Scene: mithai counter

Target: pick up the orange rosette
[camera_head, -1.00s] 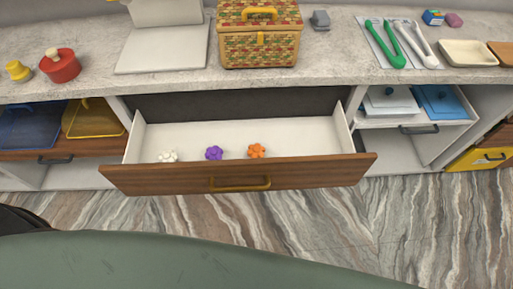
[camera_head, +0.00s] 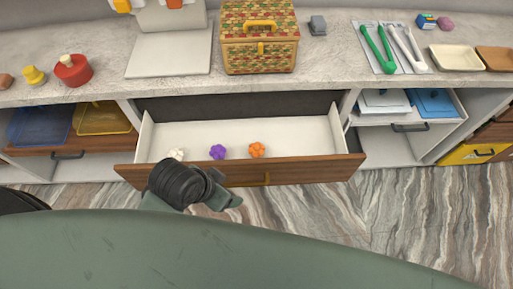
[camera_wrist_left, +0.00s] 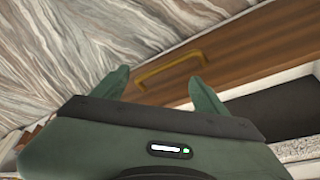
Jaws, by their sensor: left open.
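The orange rosette (camera_head: 257,149) lies in the open drawer (camera_head: 291,137), toward its front. A purple rosette (camera_head: 218,152) is to its left, and a white rosette (camera_head: 177,154) is farther left, its lower part hidden. My left gripper (camera_head: 229,200) is in front of the drawer front, below and left of the orange rosette, and not touching it. In the left wrist view my gripper (camera_wrist_left: 160,88) is open and empty, its fingers either side of the drawer's yellow handle (camera_wrist_left: 169,68) in the picture. No rosette shows there. My right gripper is not in view.
The wooden drawer front (camera_head: 318,170) stands between my gripper and the rosettes. The counter above holds a woven basket (camera_head: 258,52), a red pot (camera_head: 72,71) and green tongs (camera_head: 377,48). Clear drawer floor lies right of the orange rosette.

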